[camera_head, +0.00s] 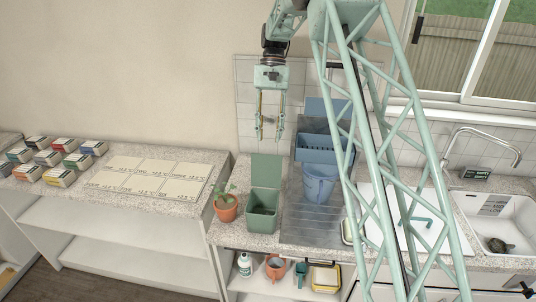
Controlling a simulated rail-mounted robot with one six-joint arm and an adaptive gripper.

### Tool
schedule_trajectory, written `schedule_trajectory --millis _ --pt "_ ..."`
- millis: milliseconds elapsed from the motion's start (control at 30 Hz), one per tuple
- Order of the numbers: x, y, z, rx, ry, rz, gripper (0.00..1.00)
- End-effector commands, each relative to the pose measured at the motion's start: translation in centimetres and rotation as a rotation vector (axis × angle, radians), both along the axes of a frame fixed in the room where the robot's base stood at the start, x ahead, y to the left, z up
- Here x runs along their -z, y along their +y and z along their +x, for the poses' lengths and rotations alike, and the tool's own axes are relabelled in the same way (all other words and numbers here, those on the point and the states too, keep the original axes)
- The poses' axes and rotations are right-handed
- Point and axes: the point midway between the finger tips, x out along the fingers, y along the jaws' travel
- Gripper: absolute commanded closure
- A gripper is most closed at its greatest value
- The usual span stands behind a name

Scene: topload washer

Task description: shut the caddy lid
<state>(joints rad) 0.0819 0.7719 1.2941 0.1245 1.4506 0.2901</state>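A green caddy (262,224) stands on the speckled counter left of centre. Its lid (266,168) is up, standing upright at the back edge, and the box is open at the top. My gripper (269,136) hangs pointing down in front of the tiled wall, above and behind the lid in the picture. Its two fingers are apart with nothing between them. It does not appear to touch the caddy or the lid.
A plant in a terracotta pot (227,207) stands close left of the caddy. A blue bucket (319,186) and a blue rack (318,153) stand to the right on a metal drainer (308,222). My lattice arm link crosses the right side. White cards (155,179) lie on the left counter.

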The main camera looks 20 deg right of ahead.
Motion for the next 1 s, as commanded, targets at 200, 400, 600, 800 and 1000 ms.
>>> schedule_trajectory --millis 200,400,600,800,1000 --pt "2.8 0.5 -1.1 0.000 0.002 0.000 0.72" --pt "5.0 0.8 -1.9 0.000 0.001 0.000 0.72" --pt "6.4 1.0 -2.4 0.000 0.000 0.000 0.72" --pt "6.9 1.1 -2.6 0.000 0.000 0.000 0.72" --pt "6.9 1.1 -2.6 0.000 0.000 0.000 0.72"
